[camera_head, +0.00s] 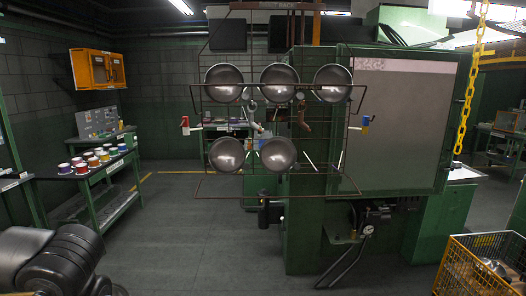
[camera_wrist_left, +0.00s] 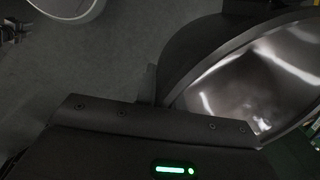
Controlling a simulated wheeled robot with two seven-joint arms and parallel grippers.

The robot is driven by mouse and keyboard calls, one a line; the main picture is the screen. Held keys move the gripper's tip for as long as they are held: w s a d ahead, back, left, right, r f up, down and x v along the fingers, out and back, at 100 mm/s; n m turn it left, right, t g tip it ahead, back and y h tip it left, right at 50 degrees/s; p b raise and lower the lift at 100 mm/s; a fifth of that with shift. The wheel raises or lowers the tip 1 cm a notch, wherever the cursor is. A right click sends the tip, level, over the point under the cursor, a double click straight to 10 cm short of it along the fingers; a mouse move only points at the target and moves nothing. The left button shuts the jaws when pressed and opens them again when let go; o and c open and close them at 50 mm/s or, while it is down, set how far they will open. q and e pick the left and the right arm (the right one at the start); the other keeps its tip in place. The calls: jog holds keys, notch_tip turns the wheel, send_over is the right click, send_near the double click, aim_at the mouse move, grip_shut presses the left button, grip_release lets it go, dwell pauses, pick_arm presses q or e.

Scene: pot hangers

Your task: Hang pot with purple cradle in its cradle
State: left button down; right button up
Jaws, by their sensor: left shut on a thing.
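A wire rack (camera_head: 272,190) stands in the middle of the head view. Several round metal pots (camera_head: 224,82) hang on it, three in the upper row and two in the lower row. The lower right place on the rack holds no pot. I cannot make out a purple cradle. In the left wrist view, my left gripper (camera_wrist_left: 148,88) is shut on a dark-walled pot (camera_wrist_left: 285,70) with a shiny grey face; its grip point is mostly hidden. The left gripper does not show clearly in the head view. My right gripper is out of view.
A green machine cabinet (camera_head: 305,225) stands close behind the rack at right. A yellow chain (camera_head: 470,90) hangs at the right, above a yellow wire basket (camera_head: 455,262). A green table (camera_head: 92,192) with several coloured cans stands at left. Floor left of the rack is clear.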

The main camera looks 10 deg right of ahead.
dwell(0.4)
pick_arm(q)
jog(key=s+f, duration=0.4)
jog(key=f, duration=1)
jog(key=shift+a+f, duration=0.2)
jog(key=shift+f, duration=0.2)
